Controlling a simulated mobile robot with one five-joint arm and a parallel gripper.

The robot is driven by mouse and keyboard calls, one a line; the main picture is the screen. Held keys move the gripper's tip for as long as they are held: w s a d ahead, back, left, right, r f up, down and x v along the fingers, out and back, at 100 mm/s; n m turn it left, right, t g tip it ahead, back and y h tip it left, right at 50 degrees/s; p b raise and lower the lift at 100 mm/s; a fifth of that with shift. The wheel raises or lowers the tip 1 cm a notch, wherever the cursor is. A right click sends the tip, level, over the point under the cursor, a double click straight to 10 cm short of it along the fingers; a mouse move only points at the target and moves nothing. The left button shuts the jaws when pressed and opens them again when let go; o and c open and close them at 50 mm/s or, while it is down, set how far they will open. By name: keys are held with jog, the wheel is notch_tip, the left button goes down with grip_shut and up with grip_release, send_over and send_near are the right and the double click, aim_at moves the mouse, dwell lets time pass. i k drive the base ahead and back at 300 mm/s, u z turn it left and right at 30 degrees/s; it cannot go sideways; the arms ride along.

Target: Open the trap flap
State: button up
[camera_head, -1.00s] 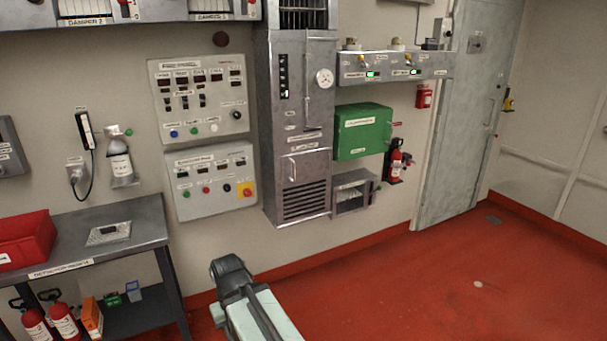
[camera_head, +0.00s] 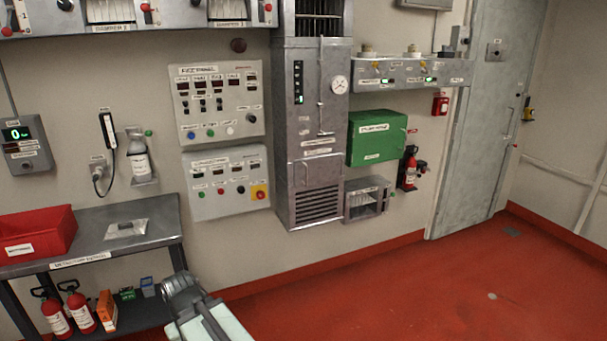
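Part of my arm (camera_head: 205,318) shows at the bottom, left of centre and well below the cabinet. It is apart from the panel. My gripper's fingers cannot be seen.
A green box (camera_head: 376,137) and an open-fronted grey box (camera_head: 367,199) are right of the cabinet. Control panels (camera_head: 219,105) are to its left. A bench with a red bin (camera_head: 37,232) stands at left. The red floor (camera_head: 400,290) is clear at right.

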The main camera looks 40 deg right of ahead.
aim_at(326, 168)
jog(key=u, duration=0.05)
jog(key=i, duration=1)
jog(key=z, duration=0.05)
